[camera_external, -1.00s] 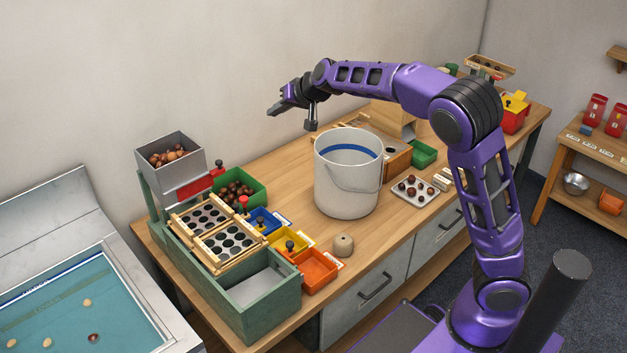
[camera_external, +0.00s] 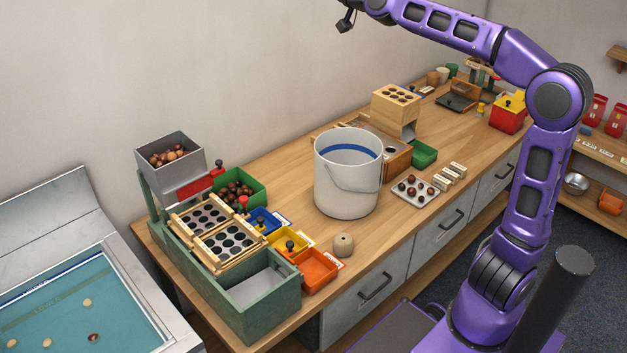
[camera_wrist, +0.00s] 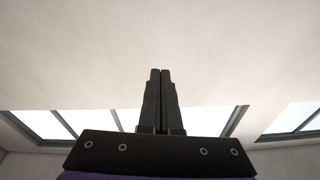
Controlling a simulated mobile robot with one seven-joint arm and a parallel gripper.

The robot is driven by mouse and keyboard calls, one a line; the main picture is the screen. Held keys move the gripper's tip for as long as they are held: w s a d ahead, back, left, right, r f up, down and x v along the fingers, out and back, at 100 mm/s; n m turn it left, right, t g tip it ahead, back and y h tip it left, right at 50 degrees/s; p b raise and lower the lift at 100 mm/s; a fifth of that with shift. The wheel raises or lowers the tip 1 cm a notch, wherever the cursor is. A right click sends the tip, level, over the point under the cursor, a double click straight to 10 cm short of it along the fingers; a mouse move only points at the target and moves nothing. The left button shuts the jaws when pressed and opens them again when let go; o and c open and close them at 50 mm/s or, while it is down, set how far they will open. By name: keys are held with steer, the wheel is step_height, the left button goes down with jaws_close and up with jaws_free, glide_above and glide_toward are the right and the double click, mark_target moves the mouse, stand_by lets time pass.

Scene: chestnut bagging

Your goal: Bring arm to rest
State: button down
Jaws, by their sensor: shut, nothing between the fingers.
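My purple arm (camera_external: 530,165) is raised high above the right part of the workbench and reaches left across the top of the external view. Its gripper is beyond the top edge there; only a small dark part of the wrist shows. In the wrist view my gripper (camera_wrist: 160,72) is shut, with its two black fingers side by side and nothing between them. Behind the fingers are only a pale ceiling or wall and bright windows (camera_wrist: 202,120).
A white bucket (camera_external: 345,185) stands mid-bench. Left of it are a green sorting stand (camera_external: 245,310) with a hopper (camera_external: 170,165) and coloured bins. A wooden holed block (camera_external: 396,100) and a red box (camera_external: 507,118) stand farther back.

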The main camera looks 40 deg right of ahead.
steer(key=s+d+f+g+y, duration=0.1)
steer(key=s+f+g+y, duration=0.3)
steer(key=f, duration=0.8)
steer(key=s+a+f+g+h, duration=0.1)
steer(key=s+f+g, duration=0.2)
steer(key=s+f, duration=0.6)
steer(key=s+a+f+n+g+h, duration=0.1)
steer(key=s+a+f+g, duration=0.1)
steer(key=s+f, duration=0.7)
steer(key=s+a+f+g+h, duration=0.1)
steer(key=s+f+g+h, duration=0.1)
steer(key=s+f+g, duration=0.3)
steer(key=s+f+b, duration=0.1)
steer(key=s+f, duration=0.3)
steer(key=s, duration=0.5)
steer(key=shift+a, duration=0.35)
steer(key=shift+r, duration=0.15)
